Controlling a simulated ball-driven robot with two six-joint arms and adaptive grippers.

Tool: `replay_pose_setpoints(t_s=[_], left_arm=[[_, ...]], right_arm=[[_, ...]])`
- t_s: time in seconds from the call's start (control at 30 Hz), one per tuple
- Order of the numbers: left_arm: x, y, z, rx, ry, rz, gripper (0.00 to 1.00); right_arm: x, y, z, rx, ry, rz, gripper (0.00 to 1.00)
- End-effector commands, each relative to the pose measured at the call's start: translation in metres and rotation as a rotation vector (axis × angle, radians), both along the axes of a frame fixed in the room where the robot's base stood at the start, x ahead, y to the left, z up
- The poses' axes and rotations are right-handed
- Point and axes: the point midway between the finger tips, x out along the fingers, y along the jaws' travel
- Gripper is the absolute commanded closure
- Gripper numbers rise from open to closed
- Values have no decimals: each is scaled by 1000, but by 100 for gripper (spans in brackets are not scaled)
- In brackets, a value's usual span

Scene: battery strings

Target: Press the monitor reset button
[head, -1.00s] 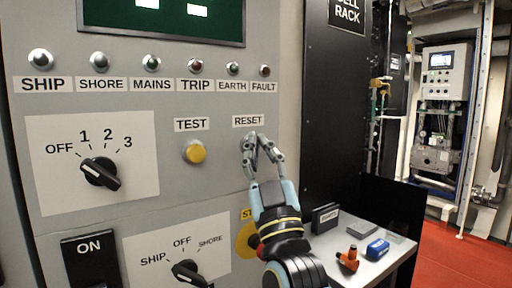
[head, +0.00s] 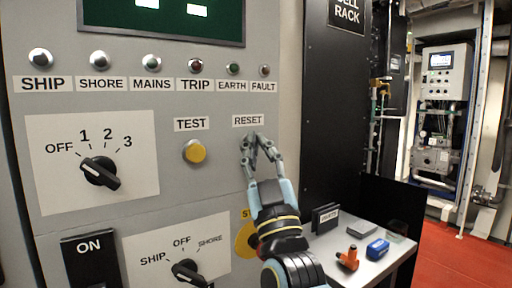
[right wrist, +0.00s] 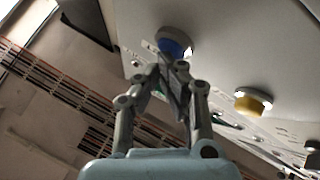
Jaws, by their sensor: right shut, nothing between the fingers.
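The RESET label (head: 248,121) is on the grey panel, right of the TEST label and its yellow button (head: 195,151). In the head view my right gripper (head: 250,138) is just below the RESET label and covers what is under it. In the right wrist view a blue button (right wrist: 174,42) with a pale ring sits just beyond the shut fingertips of the right gripper (right wrist: 163,68). The fingers hold nothing. I cannot tell whether the tips touch the button. The yellow button also shows in the right wrist view (right wrist: 252,101). My left gripper is out of view.
Rotary knobs (head: 101,172) and a row of indicator lamps (head: 195,66) are on the panel. A yellow part (head: 246,240) is partly hidden behind my right arm. A small table (head: 385,262) at right holds a blue item (head: 377,248) and an orange item (head: 348,258).

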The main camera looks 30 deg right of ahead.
Motion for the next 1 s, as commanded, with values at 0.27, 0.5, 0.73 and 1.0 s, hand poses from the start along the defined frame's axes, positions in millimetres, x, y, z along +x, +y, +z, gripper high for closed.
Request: replay_pose_setpoints(t_s=[0.27,0.5,0.73,1.0], left_arm=[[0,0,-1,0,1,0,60],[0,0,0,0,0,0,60],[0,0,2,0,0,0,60],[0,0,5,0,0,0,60]], right_arm=[[6,1,0,0,2,0,100],[4,1,-1,0,4,1,100],[-2,0,-2,0,4,1,100],[-7,-1,-2,-1,2,0,100]])
